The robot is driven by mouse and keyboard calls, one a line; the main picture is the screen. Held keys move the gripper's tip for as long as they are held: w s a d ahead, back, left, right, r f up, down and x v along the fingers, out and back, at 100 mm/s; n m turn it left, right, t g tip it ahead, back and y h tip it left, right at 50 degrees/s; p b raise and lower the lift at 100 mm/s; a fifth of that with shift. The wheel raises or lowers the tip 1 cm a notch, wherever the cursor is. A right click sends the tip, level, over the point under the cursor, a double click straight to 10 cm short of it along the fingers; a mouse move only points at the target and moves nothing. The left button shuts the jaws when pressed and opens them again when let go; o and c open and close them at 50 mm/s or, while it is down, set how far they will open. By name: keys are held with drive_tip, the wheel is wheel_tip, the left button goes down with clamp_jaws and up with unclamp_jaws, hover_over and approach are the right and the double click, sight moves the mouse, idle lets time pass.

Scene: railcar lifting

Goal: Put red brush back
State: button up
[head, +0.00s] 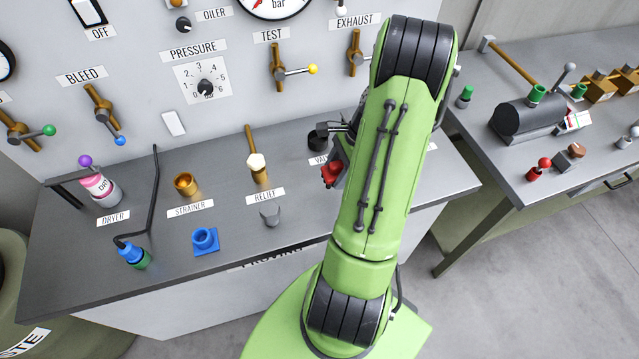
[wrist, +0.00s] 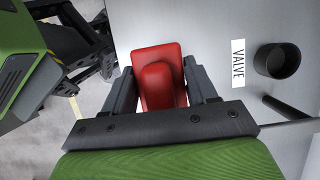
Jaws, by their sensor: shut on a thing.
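The red brush (wrist: 160,75) is a red block with a raised rounded grip. It sits between the two dark fingers of my gripper (wrist: 161,84), which is shut on it, in the wrist view. Its underside is hidden. In the head view the brush (head: 331,174) shows beside my green arm, above the right part of the grey bench, with my gripper (head: 336,152) partly hidden by the arm. Whether it touches the bench, I cannot tell.
A dark round socket (wrist: 277,61) stands by the VALVE label (wrist: 238,63). The bench (head: 150,240) also carries a brass strainer cup (head: 186,184), a blue fitting (head: 205,240) and a pink-white bottle (head: 101,188).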

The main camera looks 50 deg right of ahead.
sight(331, 201)
drive_tip(key=f, duration=0.9)
drive_tip(key=shift+s+f, duration=0.2)
drive_tip(key=shift+f, duration=0.2)
drive_tip(key=shift+b, duration=0.3)
drive_tip(key=shift+f, duration=0.2)
drive_tip(key=o, duration=1.1)
drive_tip(key=shift+r, duration=0.15)
